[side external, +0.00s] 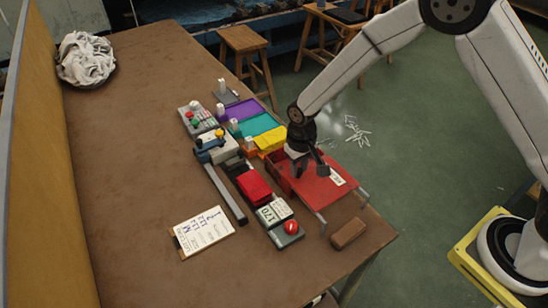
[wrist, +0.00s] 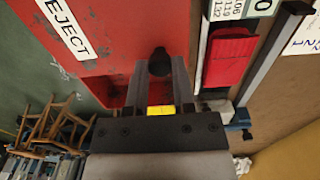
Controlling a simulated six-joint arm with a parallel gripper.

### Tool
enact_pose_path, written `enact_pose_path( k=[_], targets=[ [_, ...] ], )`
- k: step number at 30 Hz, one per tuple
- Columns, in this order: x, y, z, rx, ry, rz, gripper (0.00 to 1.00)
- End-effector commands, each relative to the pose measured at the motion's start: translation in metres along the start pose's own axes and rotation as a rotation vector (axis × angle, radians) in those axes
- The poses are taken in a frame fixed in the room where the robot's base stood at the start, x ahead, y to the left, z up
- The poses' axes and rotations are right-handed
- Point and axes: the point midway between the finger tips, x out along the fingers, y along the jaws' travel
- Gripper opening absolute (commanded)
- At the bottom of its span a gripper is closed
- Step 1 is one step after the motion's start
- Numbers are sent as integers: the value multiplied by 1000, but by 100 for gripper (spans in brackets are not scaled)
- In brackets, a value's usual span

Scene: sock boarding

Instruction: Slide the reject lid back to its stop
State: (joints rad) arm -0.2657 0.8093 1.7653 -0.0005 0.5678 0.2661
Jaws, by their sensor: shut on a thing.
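The red reject lid (side external: 322,188) lies flat over the front of the red reject box (side external: 279,178), offset toward the table's near right corner. Part of the box's open inside shows at its back left. A white label (wrist: 65,25) on the lid reads "REJECT" in the wrist view, where the lid (wrist: 120,30) fills the upper left. My gripper (wrist: 161,68) is shut on the lid's dark round knob (wrist: 160,61), with a finger on each side. In the side view my gripper (side external: 309,170) sits low over the lid and hides the knob.
Two grey rails (side external: 364,196) stick out past the lid's front edge. A brown block (side external: 348,233) lies close in front. A red cloth piece (side external: 254,187), a counter marked 170 (side external: 272,212) and a red button (side external: 291,227) stand left of the box. Coloured trays (side external: 258,125) lie behind it.

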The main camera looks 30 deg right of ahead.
Motion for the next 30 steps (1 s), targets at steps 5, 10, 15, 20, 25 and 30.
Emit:
enact_pose_path(
  k=[5,10,15,20,25,30],
  targets=[
    [0,0,-22,1,3,-1,0],
    [0,0,-41,1,4,-2,0],
    [0,-1,-58,0,4,-1,0],
    [0,-1,-74,0,4,-2,0],
    [1,-1,-89,0,4,-2,0],
    [0,-1,-100,0,3,-2,0]
  ],
)
